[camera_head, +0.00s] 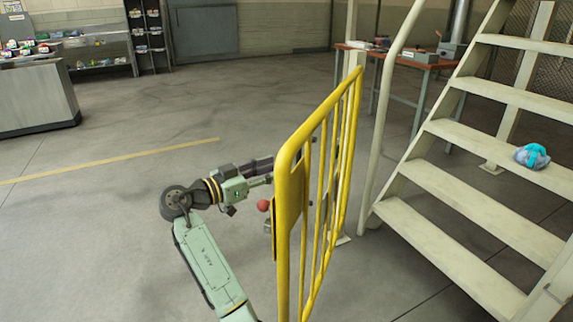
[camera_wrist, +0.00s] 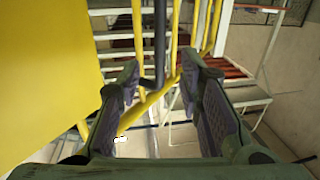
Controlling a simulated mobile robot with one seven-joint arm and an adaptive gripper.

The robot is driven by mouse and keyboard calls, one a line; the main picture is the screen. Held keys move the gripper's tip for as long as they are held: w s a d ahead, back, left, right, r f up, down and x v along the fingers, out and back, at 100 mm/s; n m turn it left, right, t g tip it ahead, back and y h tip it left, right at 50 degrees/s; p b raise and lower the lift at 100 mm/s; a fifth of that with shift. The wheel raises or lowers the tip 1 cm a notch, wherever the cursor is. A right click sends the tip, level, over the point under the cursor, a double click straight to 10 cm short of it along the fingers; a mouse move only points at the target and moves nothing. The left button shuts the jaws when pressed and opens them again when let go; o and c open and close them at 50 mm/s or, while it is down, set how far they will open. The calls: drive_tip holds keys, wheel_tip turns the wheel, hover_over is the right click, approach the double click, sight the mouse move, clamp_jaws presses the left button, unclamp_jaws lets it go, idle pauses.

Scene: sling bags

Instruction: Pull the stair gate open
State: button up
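The yellow stair gate (camera_head: 285,168) stands upright in the head view, seen nearly edge-on, left of the cream stairs (camera_head: 470,200). My gripper (camera_head: 271,168) reaches it from the left, and its fingertips are partly hidden by the gate's near frame. In the wrist view my gripper (camera_wrist: 162,85) is open. A dark upright bar (camera_wrist: 159,40), perhaps the gate's handle, shows between the fingertips with gaps on both sides. Yellow gate bars (camera_wrist: 138,30) lie beyond, and a broad yellow panel (camera_wrist: 50,70) fills the left. I cannot tell whether either finger touches the bar.
A red knob (camera_head: 263,205) shows just left of the gate, below my gripper. A blue-grey bag (camera_head: 532,156) lies on a stair tread. A workbench (camera_head: 405,56) stands behind the gate. A grey counter (camera_head: 36,98) is far left. The floor left of my arm is clear.

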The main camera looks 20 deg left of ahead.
drive_tip(key=shift+v, duration=1.35)
drive_tip(key=shift+c, duration=0.5)
